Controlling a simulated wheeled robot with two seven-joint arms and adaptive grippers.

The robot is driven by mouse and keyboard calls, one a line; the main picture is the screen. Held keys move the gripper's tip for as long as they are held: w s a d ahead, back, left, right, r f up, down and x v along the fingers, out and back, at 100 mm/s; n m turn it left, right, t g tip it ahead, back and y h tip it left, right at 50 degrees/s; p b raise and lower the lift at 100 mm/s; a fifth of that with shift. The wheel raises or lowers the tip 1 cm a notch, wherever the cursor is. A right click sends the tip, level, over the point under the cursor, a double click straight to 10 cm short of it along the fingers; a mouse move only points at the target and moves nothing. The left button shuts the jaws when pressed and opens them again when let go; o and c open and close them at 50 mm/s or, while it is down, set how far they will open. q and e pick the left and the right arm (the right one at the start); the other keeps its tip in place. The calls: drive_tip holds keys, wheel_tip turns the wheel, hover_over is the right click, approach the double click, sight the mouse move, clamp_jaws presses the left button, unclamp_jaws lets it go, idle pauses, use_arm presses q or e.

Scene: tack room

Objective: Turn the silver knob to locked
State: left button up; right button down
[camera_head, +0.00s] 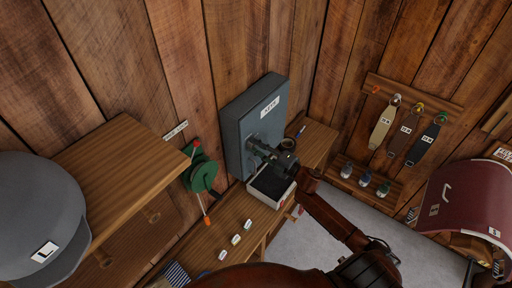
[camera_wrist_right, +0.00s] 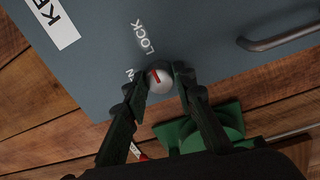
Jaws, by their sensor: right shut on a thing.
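The silver knob (camera_wrist_right: 161,81) is on the front of a grey-blue key cabinet (camera_head: 236,138), and has a red pointer line on its face. In the wrist view the line runs upward and slightly left, toward the side where the word LOCK (camera_wrist_right: 144,38) is printed. A second label left of the knob is mostly hidden by a finger. My right gripper (camera_wrist_right: 160,88) is shut on the knob, one dark finger on each side. In the head view my right gripper (camera_head: 262,148) reaches the cabinet front and covers the knob. My left gripper is not in view.
The cabinet's bar handle (camera_wrist_right: 280,38) is right of the knob in the wrist view. A green reel (camera_head: 202,175) hangs left of the cabinet. A dark-lined tray (camera_head: 282,199) sits on the bench below my right gripper. Leather straps (camera_head: 405,135) hang on the right wall.

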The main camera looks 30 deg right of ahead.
drive_tip(key=c, duration=1.6)
unclamp_jaws()
drive_tip(key=shift+s, duration=0.1)
drive_tip(key=v, duration=1.1)
drive_tip(key=shift+s+d, duration=0.2)
drive_tip(key=shift+s, duration=0.15)
drive_tip(key=shift+f, duration=0.15)
